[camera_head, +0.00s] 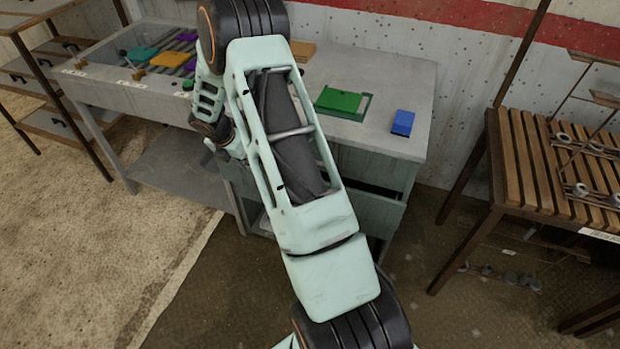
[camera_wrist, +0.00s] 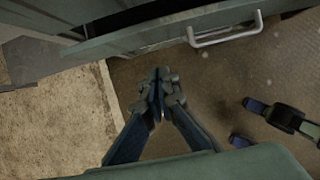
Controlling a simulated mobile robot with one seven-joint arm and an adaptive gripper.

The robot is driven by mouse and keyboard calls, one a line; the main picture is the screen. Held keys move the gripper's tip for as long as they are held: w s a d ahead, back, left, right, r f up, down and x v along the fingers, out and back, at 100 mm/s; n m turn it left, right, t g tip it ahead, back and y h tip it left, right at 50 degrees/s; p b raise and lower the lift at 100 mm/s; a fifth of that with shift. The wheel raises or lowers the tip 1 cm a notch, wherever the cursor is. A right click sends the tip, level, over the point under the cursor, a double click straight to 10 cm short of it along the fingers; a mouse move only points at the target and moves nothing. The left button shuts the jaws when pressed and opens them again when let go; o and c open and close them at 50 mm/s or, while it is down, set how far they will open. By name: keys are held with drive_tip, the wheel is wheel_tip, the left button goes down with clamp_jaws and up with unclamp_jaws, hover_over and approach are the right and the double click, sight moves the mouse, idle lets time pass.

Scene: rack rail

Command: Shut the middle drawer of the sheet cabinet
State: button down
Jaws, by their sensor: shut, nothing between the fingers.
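The grey-green sheet cabinet (camera_head: 400,155) stands at the middle right of the head view, with my arm across much of its front. A drawer (camera_head: 372,208) juts out below the top, with a dark gap above its front. I cannot tell from the visible part whether it is the middle one. In the wrist view a drawer front (camera_wrist: 150,38) with a pale bar handle (camera_wrist: 228,38) crosses the top. My gripper (camera_wrist: 160,80) is shut and empty, below that front in the picture and left of the handle, with floor behind it. The fingertips are hidden in the head view.
A green sheet (camera_head: 338,100) and a blue block (camera_head: 403,122) lie on the cabinet top. A grey bench (camera_head: 105,92) with coloured pieces adjoins it on the left. A slatted wooden table (camera_head: 530,165) stands right, across bare brown floor.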

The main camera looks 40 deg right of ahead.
drive_tip(key=s+d+f+n+g+h+b, duration=0.1)
drive_tip(key=s+d+f+g+h+b, duration=0.15)
drive_tip(key=s+f+b, duration=0.45)
drive_tip(key=s+d+f+n+g+h+b, duration=0.1)
drive_tip(key=s+d+f+g+h+b, duration=0.2)
drive_tip(key=s+f, duration=0.45)
drive_tip(key=n+h+b, duration=0.7)
drive_tip(key=h+b, duration=0.2)
drive_tip(key=b, duration=0.7)
approach(388, 203)
drive_tip(key=s+d, duration=0.2)
drive_tip(key=s, duration=0.1)
drive_tip(key=shift+g+y, duration=0.25)
drive_tip(key=shift+g, duration=0.1)
drive_tip(key=w+d, duration=0.1)
drive_tip(key=w+d+b, duration=0.1)
drive_tip(key=d, duration=0.1)
drive_tip(key=shift+d+r+b, duration=0.2)
drive_tip(key=shift+d+b, duration=0.1)
drive_tip(key=shift+d, duration=0.05)
drive_tip(key=shift+w, duration=0.1)
